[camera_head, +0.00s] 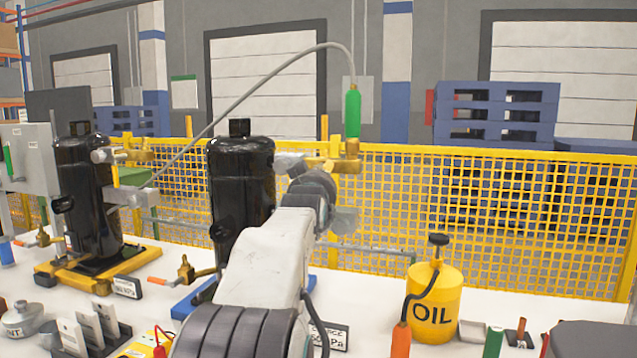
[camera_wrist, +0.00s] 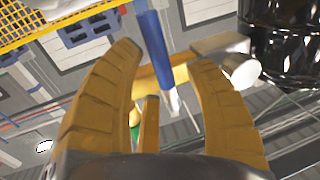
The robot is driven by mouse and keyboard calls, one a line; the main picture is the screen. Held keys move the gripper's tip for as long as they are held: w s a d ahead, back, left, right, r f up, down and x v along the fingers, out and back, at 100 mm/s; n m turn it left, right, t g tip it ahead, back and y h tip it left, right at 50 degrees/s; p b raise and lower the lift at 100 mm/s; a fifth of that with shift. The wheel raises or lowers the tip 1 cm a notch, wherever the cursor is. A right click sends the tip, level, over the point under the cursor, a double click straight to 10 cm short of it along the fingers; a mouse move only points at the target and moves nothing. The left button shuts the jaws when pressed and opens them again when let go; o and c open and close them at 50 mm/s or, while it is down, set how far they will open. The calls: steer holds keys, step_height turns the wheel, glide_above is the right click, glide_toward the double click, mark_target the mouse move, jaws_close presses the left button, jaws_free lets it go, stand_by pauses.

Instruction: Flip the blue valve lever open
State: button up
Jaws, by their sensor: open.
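My gripper (camera_wrist: 163,58) is open in the wrist view, its two yellow fingers spread either side of a brass-yellow valve body (camera_wrist: 180,74). A pale pipe stub (camera_wrist: 240,70) runs from that body toward a black compressor tank (camera_wrist: 290,40). A thin yellow bar (camera_wrist: 150,115) stands between the fingers; I cannot tell whether they touch it. In the head view my arm reaches to the brass fitting (camera_head: 347,165) beside the middle black tank (camera_head: 240,185) and covers part of it. I cannot make out a blue lever there; the blue stripe in the wrist view looks like the wall column.
A green-gripped hose end (camera_head: 352,112) stands above the fitting, with a grey hose arching left. Another black tank (camera_head: 85,195) stands left. A yellow oil can (camera_head: 433,300) and small tools sit on the white table right of my arm. A yellow mesh fence (camera_head: 480,210) runs behind.

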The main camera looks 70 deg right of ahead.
steer(key=shift+o, duration=0.3)
jaws_close()
stand_by(0.3)
